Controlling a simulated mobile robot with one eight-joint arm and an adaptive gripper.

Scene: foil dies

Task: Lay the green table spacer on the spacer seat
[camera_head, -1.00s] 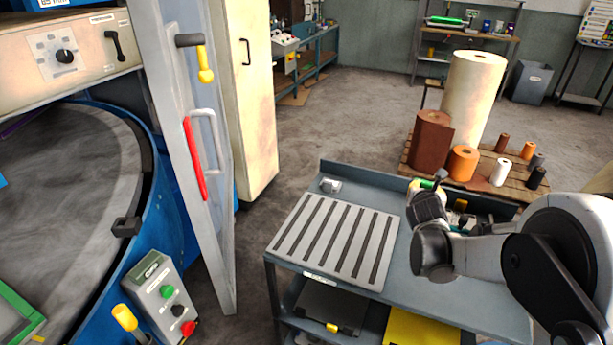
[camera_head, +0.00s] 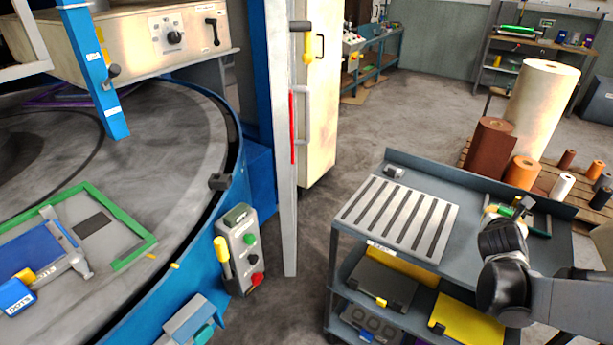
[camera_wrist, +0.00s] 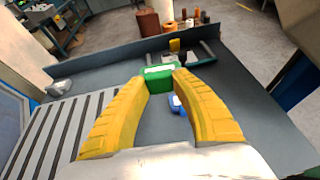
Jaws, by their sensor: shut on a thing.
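My gripper (camera_wrist: 160,82) has yellow fingers closed on the green table spacer (camera_wrist: 159,70), a small green block held between the fingertips in the wrist view. In the head view my gripper (camera_head: 508,214) is over the right part of the grey cart, and only a little of the green spacer (camera_head: 517,201) shows. I cannot tell for sure which part is the spacer seat. A dark rectangle (camera_head: 94,226) lies on a grey plate inside a green-edged frame (camera_head: 128,258) on the round table (camera_head: 190,165) at left, far from my gripper.
A blue piece (camera_wrist: 177,103) shows below the spacer. An upright door (camera_head: 291,180) and a control box (camera_head: 242,250) stand between cart and round table. Rolls (camera_head: 490,150) stand behind.

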